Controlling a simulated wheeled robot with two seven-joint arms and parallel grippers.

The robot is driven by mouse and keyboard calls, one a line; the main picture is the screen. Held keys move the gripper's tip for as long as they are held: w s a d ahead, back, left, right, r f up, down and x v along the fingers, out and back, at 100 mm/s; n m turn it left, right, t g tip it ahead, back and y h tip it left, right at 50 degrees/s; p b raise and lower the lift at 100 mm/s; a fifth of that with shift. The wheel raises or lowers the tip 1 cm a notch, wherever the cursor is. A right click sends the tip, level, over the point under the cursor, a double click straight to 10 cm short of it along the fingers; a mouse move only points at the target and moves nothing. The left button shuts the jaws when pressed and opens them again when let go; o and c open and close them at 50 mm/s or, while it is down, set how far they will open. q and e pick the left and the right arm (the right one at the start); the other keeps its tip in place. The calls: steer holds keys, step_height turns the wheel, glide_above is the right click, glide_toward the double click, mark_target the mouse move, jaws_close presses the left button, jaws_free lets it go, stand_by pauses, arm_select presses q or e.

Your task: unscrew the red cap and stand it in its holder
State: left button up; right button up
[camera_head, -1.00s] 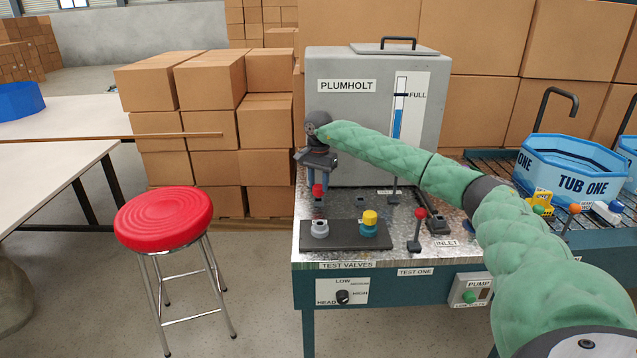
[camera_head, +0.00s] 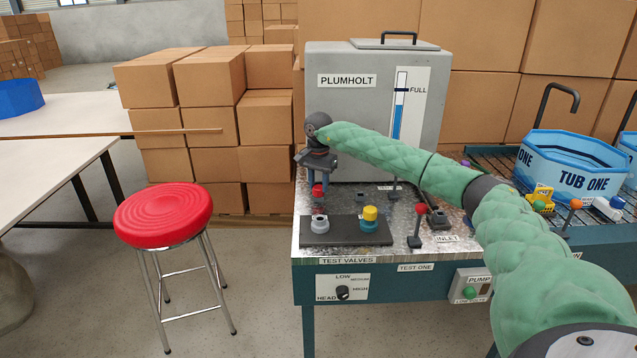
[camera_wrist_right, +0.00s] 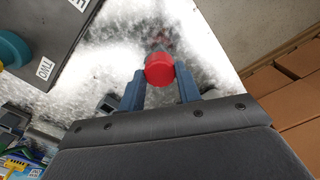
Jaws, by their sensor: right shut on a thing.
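The red cap (camera_head: 317,190) is small and round. It sits between the fingertips of my right gripper (camera_head: 317,184), which is shut on it above the metal bench top, behind the dark valve plate (camera_head: 347,241). The cap also shows in the right wrist view (camera_wrist_right: 159,69), between the two blue-grey fingers (camera_wrist_right: 160,84). A grey valve body (camera_head: 320,223) with an open dark top stands on the plate. A yellow-capped teal valve (camera_head: 369,219) stands to its right. I cannot tell whether the cap touches its holder. My left gripper is not in view.
A red-topped lever (camera_head: 417,225) stands right of the plate. The grey tank (camera_head: 345,130) rises behind my right gripper. Brown boxes (camera_head: 208,128) and a red stool (camera_head: 163,214) are to the left. A blue tub (camera_head: 575,170) stands at the right.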

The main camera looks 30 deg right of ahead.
mark_target(319, 187)
steer(key=shift+f, duration=0.1)
steer(key=o, duration=1.2)
steer(key=shift+r+b, duration=0.45)
steer(key=shift+r, duration=3.45)
steer(key=shift+m, duration=0.3)
